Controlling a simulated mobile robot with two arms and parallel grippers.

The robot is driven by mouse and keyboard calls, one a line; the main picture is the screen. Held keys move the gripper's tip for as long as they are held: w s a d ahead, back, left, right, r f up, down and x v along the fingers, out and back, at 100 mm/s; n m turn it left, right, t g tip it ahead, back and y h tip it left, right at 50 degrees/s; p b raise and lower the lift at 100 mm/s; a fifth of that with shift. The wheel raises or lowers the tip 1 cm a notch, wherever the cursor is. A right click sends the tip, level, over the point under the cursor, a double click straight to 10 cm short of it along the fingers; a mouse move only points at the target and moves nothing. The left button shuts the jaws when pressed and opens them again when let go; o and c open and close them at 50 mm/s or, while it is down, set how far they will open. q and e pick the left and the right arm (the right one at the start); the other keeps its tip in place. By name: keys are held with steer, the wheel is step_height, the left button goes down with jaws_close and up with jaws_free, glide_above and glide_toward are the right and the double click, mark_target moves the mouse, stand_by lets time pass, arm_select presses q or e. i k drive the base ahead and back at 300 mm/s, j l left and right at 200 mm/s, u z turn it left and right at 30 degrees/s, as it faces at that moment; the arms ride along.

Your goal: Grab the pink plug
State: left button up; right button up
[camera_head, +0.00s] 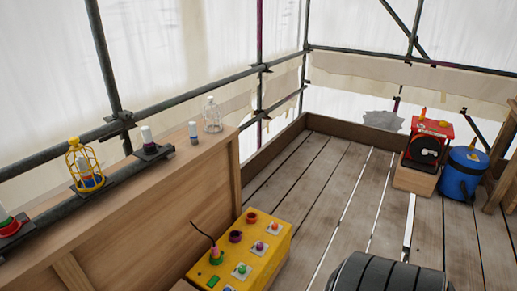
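A small pink plug (214,254) with a dark cable rising from its top stands upright on the top of a yellow box (267,262), toward its left side. Its lower end meets the box; I cannot tell how deep it sits. In line behind it are a dark purple round socket (235,236) and an orange-red one (251,217). Neither of my grippers is in view.
A wooden wall (130,222) with a caged yellow lamp (86,165) stands left. A red machine (430,143) and a blue drum (463,173) stand far right. The plank floor between is largely open.

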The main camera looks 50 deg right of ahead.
mark_target(215, 253)
steer(key=z, duration=1.3)
steer(key=u, duration=0.25)
steer(key=i+l+u, duration=0.25)
steer(key=l+u, duration=0.55)
steer(key=l, duration=0.15)
steer(key=i+l, duration=0.05)
